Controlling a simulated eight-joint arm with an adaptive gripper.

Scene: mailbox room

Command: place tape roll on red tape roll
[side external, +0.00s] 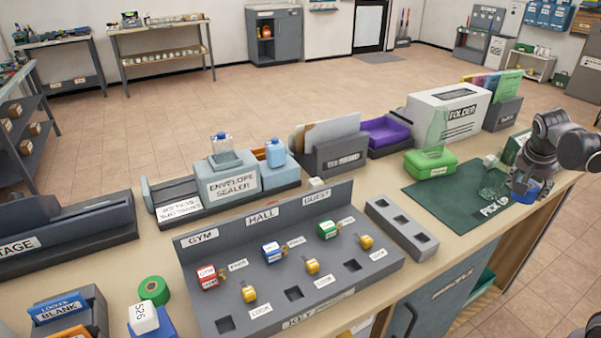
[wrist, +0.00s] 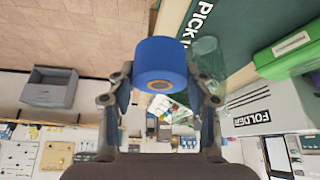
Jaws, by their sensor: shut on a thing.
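My gripper (wrist: 161,92) is shut on a blue tape roll (wrist: 161,62), with one finger on each side of it in the wrist view. In the side view, my gripper (side external: 524,187) is at the right, with the blue roll (side external: 534,192) low over the right part of the dark green "PICK UP" mat (side external: 440,196). I cannot tell whether the roll touches the mat. A green tape roll (side external: 153,289) lies on the counter at the left front. I see no red tape roll in either view.
A clear glass-like object (side external: 492,187) stands on the mat close to my gripper. A green box (side external: 430,163) and the white "FOLDER" box (side external: 448,112) are behind.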

